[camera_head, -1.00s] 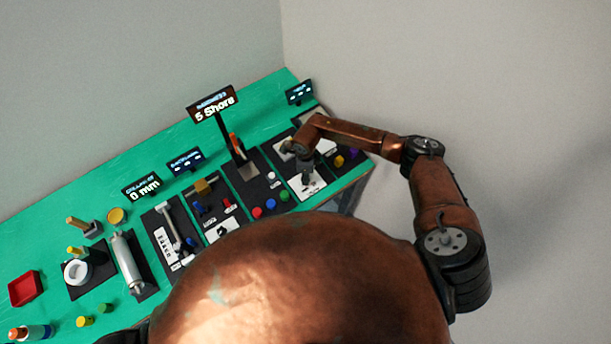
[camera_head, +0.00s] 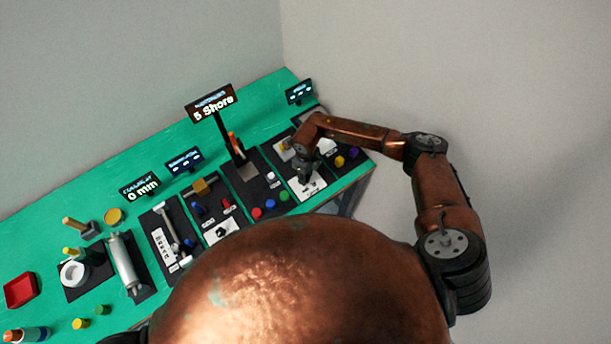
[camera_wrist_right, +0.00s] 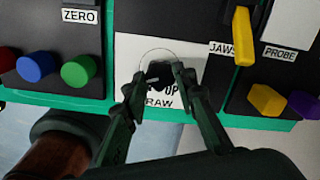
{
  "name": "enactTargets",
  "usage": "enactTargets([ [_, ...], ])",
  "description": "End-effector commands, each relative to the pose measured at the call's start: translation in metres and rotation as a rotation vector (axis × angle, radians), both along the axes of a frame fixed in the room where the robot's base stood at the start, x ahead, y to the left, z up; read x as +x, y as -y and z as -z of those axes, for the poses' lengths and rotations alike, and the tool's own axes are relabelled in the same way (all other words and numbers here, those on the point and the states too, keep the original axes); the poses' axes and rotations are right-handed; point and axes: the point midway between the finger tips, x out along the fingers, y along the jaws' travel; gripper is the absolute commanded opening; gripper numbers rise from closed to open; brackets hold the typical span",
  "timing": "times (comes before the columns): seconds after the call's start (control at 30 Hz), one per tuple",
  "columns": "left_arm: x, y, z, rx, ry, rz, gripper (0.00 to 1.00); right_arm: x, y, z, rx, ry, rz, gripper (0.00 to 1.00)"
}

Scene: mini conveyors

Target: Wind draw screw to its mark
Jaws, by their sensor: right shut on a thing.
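The draw screw (camera_wrist_right: 158,70) is a dark knob on a white plate marked "RAW" in the right wrist view, with a thin ring line around it. My right gripper (camera_wrist_right: 159,76) has its two dark fingertips on either side of the knob and is shut on it. In the head view my right gripper (camera_head: 305,176) is at the white plate (camera_head: 309,190) near the front edge of the bench, and it hides the knob there. The mark on the plate is partly covered by the fingers. My left gripper is not in view.
Red, blue and green buttons (camera_wrist_right: 78,70) sit left of the plate in the wrist view. Yellow (camera_wrist_right: 267,99) and purple (camera_wrist_right: 303,105) knobs and a yellow lever (camera_wrist_right: 243,36) are close on the right. A display reading "5 Shore" (camera_head: 212,103) stands behind on the green bench (camera_head: 75,203).

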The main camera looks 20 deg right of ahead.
Motion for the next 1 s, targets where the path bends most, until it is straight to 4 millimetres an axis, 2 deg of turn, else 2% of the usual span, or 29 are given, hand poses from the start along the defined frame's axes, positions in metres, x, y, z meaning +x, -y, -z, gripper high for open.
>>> enactTargets([
  [0.3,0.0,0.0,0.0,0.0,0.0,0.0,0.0,0.0,0.0,0.0,0.0,0.0,0.002,0.01],
  [0.33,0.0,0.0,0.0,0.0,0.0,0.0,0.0,0.0,0.0,0.0,0.0,0.0,0.002,0.26],
  [0.57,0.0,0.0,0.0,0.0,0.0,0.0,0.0,0.0,0.0,0.0,0.0,0.0,0.001,0.42],
  [0.87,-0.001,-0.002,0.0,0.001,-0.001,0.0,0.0,0.0,0.0,-0.001,0.0,0.0,0.0,0.43],
  [1.0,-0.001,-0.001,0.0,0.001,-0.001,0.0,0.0,0.001,0.0,-0.013,0.001,0.002,0.0,0.43],
])
